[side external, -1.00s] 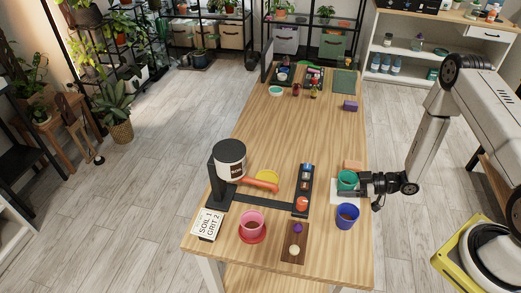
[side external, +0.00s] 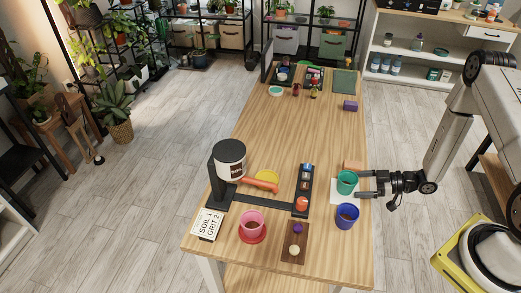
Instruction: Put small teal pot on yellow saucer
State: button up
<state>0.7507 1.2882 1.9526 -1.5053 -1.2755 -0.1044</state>
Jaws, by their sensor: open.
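The small teal pot (side external: 346,182) stands upright near the right edge of the wooden table, on or beside a white sheet. The yellow saucer (side external: 267,176) lies on the table left of it, partly hidden behind an orange-red arm of the dispenser. My gripper (side external: 362,186) is just right of the teal pot, at the table's right edge. Its fingers point left towards the pot and are open, with nothing held between them. Whether a fingertip touches the pot is too small to tell.
A blue pot (side external: 346,216) stands just in front of the teal pot. A black rack (side external: 304,190) with small items stands between pot and saucer. A dispenser (side external: 229,160) stands left of the saucer. A pink pot (side external: 251,223) sits on a red saucer. Table beyond is mostly clear.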

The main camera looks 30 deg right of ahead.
jog(key=shift+v, duration=1.5)
jog(key=shift+r, duration=0.1)
jog(key=shift+r, duration=0.55)
notch_tip(320, 180, up, 10)
jog(key=w+d+f+n+g+h, duration=0.25)
jog(key=w+d+n+h, duration=0.25)
jog(key=w+h, duration=0.3)
notch_tip(320, 180, up, 2)
jog(key=n+g+h, duration=0.2)
jog(key=n+g, duration=0.6)
send_over(357, 181)
jog(key=w+a, duration=0.1)
jog(key=w, duration=0.1)
jog(key=shift+a+f, duration=0.1)
jog(key=shift+f, duration=2.1)
